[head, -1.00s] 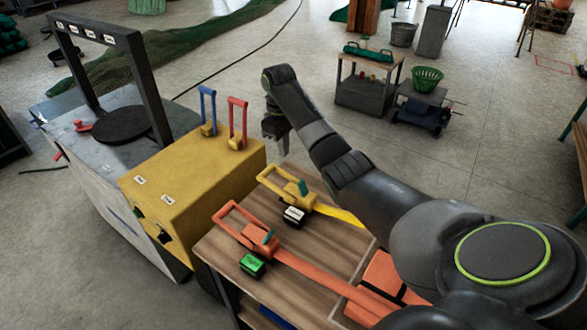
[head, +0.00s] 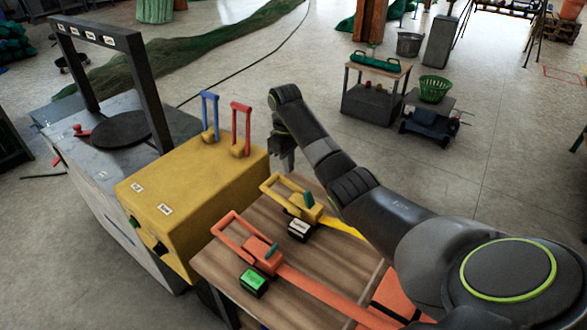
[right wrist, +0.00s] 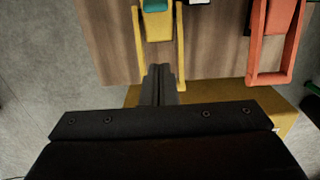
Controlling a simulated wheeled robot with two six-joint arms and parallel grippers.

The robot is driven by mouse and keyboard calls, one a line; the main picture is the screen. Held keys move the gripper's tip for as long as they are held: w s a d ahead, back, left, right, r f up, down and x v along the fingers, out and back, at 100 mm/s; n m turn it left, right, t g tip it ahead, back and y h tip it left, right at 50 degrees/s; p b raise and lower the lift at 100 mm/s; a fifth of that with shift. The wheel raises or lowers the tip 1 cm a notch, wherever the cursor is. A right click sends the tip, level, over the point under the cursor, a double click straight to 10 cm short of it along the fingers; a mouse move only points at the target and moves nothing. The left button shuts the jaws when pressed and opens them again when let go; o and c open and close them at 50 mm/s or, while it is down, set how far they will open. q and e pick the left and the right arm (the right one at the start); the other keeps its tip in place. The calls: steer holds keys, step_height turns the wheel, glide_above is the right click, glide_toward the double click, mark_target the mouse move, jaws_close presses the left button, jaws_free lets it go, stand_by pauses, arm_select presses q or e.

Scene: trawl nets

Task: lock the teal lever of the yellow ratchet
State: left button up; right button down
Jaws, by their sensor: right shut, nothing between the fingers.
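The yellow ratchet (head: 298,208) lies on the wooden table, its looped handle pointing to the far left. Its teal lever (head: 309,198) stands up at the near right end of the body. In the right wrist view the yellow ratchet (right wrist: 138,45) is at the top, with part of the teal lever (right wrist: 154,5) cut by the edge. My right gripper (head: 285,168) is shut and empty, fingers down, just beyond the handle in the head view. In the wrist view its fingertips (right wrist: 159,70) appear between the handle's two side bars; contact cannot be told. My left gripper is out of view.
The yellow cabinet (head: 190,190) with upright blue and red handles stands left of the gripper.

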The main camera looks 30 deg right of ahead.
mark_target(309, 199)
steer(key=f, duration=0.7)
steer(key=shift+s+f+p, duration=0.25)
steer(key=shift+s+p, duration=0.05)
steer(key=shift+p, duration=0.05)
steer(key=shift+s+d+f+p, duration=0.15)
steer(key=shift+d+p, duration=0.05)
steer(key=shift+p, duration=0.15)
steer(key=shift+s+d+r+p, duration=0.25)
steer(key=shift+s+p, duration=0.15)
steer(key=shift+s, duration=0.15)
steer(key=shift+s+d+r+p, duration=0.25)
steer(key=shift+s+p, duration=0.15)
steer(key=shift+s, duration=0.1)
steer(key=shift+s+d, duration=0.1)
steer(key=shift+s, duration=0.35)
steer(key=shift+r+p, duration=0.1)
steer(key=shift+p, duration=0.2)
